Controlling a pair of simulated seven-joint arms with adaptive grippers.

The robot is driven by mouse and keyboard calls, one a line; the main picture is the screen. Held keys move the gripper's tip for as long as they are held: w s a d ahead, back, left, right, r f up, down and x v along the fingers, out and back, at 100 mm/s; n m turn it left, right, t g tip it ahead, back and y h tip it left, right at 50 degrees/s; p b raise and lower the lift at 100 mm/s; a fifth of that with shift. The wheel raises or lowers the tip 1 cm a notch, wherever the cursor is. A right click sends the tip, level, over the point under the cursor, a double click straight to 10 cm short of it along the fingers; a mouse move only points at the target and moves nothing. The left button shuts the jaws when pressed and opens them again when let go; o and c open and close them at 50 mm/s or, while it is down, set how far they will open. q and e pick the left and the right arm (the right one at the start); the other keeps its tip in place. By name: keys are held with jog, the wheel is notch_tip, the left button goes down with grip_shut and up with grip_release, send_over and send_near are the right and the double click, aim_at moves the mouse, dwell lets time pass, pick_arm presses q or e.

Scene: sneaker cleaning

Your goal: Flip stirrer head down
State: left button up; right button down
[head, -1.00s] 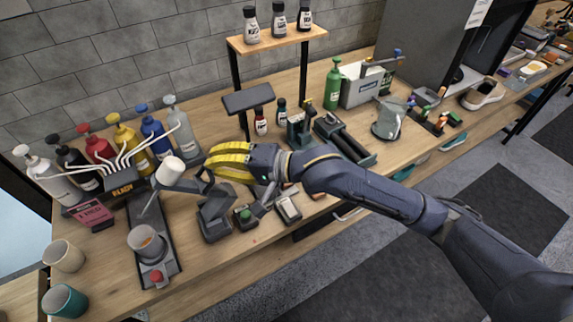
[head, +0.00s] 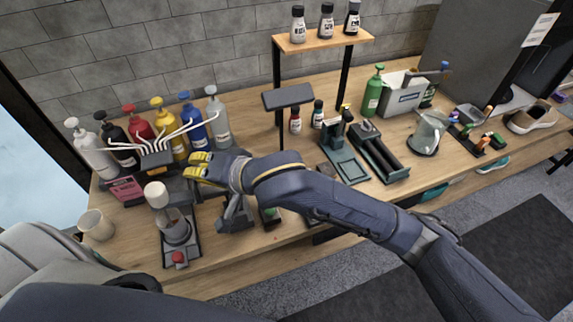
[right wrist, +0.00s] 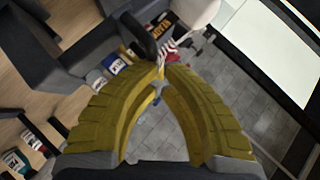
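The stirrer (head: 181,245) stands at the left front of the bench, a dark base with a red knob. Its white cylindrical head (head: 156,195) stands above the grey cup (head: 175,231), with a grey part reaching down into the cup. My right gripper (head: 197,168) is just behind and right of the head, apparently apart from it. In the right wrist view its yellow fingers (right wrist: 160,78) meet at the tips, with nothing clearly held. A dark rod (right wrist: 142,38) and a white rounded part (right wrist: 196,10) show just beyond them. My left gripper is out of view.
Pump bottles (head: 92,148) and a black box with white tubes (head: 157,160) stand behind the stirrer. A beige cup (head: 96,225) is at left. A pink card (head: 125,188) is close behind the stirrer. A small shelf (head: 323,44) with bottles rises at the back.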

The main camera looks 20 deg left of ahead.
jog(key=shift+s+a+f, duration=0.35)
jog(key=shift+s+a, duration=0.2)
jog(key=shift+a, duration=0.05)
dwell(0.3)
jog(key=r, duration=0.1)
jog(key=w+d+r, duration=0.1)
jog(key=r, duration=0.1)
jog(key=shift+w+d+r, duration=0.3)
jog(key=shift+w+r, duration=0.05)
jog(key=s+a+r+v, duration=0.1)
jog(key=v, duration=0.8)
jog(key=shift+s+d+r, duration=0.2)
jog(key=shift+d+r, duration=0.1)
jog(key=shift+r, duration=0.15)
jog(key=shift+w, duration=0.1)
